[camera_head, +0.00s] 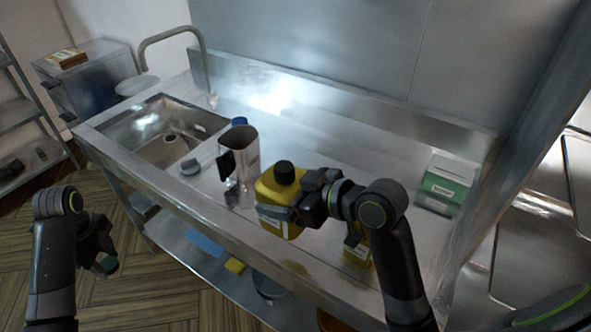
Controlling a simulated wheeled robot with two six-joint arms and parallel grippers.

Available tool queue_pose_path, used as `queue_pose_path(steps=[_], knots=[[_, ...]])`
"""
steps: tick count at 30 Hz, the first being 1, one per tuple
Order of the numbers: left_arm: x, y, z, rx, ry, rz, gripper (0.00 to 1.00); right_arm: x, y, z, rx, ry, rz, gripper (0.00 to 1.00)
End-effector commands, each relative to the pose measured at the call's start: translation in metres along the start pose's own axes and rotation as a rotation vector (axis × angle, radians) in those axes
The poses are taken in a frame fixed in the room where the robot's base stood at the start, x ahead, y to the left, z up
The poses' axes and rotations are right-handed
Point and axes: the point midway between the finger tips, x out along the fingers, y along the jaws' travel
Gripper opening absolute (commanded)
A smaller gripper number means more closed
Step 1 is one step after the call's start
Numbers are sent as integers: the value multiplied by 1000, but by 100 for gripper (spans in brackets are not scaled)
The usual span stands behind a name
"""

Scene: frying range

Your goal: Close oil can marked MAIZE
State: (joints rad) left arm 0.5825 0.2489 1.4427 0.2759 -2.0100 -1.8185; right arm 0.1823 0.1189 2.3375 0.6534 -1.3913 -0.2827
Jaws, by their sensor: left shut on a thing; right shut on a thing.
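A yellow oil can (268,196) with a dark top (284,172) stands at the counter's front edge. Its lettering is too small to read, so I cannot tell whether it says MAIZE. My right gripper (292,208) is shut on this can from the right and hides part of its side. A second yellow container (357,254) shows partly behind my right arm; its marking is not readable. My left gripper (106,252) is off to the left, in front of the counter and apart from the can. It is shut on a small dark greenish thing (108,265), mostly hidden.
A shiny metal container (243,158) with a dark handle stands left of the can, a blue-topped thing (239,122) behind it. Green-white boxes (446,184) stand at right. The back counter is clear.

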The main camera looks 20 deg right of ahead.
Motion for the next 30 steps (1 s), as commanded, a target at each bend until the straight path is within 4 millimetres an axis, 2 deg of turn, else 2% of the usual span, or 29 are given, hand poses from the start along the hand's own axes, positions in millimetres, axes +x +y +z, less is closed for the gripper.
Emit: queue_pose_path(steps=[18, 24, 30], knots=[[0, 0, 0, 0, 0, 0, 18, 49, -70, 74, -242, 1, -604, 44], [0, 0, 0, 0, 0, 0, 18, 59, -84, 89, -298, 1, -726, 44], [0, 0, 0, 0, 0, 0, 18, 61, -88, 94, -317, 1, -767, 44]])
